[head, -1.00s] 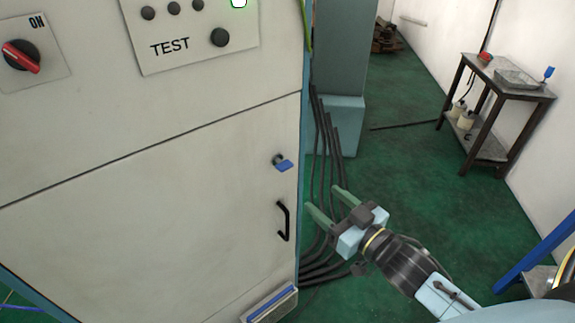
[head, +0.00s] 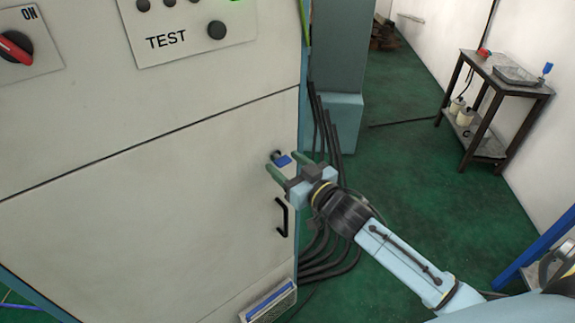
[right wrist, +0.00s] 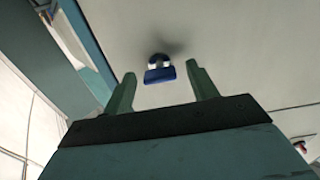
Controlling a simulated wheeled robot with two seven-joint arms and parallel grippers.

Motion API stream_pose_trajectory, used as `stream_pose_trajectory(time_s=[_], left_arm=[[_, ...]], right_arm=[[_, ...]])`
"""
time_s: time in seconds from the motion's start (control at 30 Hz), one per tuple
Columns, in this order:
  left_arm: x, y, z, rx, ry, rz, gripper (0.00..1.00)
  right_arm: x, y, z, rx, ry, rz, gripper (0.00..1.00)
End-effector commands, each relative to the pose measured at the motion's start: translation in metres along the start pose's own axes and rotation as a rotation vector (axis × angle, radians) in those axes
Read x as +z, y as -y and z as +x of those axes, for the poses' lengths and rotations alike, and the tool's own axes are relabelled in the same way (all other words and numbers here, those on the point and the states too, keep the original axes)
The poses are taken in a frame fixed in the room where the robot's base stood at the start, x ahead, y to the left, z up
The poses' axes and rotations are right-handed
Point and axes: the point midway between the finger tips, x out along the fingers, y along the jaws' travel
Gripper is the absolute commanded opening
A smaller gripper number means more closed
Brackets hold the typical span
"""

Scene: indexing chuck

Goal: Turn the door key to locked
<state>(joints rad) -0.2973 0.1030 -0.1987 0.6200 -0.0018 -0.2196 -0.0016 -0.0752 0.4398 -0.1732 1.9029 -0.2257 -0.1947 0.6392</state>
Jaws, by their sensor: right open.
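The door key (head: 283,160) has a blue head and sits in a round lock on the cabinet door (head: 150,215), above the black handle. In the right wrist view the blue key (right wrist: 159,75) stands out from the pale door, its flat head lying across the picture. My right gripper (head: 282,164) is open and close to the key. In the right wrist view the two green fingertips (right wrist: 162,80) are on either side of the key, with a gap on both sides; they do not appear to touch it. My left gripper is not in view.
A black door handle (head: 282,217) is just below the key. A TEST panel (head: 185,30) and a red ON switch (head: 15,48) are higher on the cabinet. Dark cables (head: 328,130) run down beside it. A small table (head: 505,80) stands far right.

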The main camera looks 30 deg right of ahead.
Motion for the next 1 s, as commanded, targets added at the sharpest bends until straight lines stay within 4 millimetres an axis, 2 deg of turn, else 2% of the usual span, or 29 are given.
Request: stream_pose_trajectory(time_s=[0.3,0.63,1.0], left_arm=[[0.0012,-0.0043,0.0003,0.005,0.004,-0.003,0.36],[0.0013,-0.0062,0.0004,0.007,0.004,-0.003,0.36],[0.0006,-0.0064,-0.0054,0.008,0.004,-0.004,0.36]], right_arm=[[0.0002,0.0001,0.0019,0.000,0.001,0.000,0.57],[0.0001,0.0002,0.0017,0.000,0.000,0.000,0.14],[-0.0009,0.0002,0.0017,0.000,0.000,-0.062,0.14]])
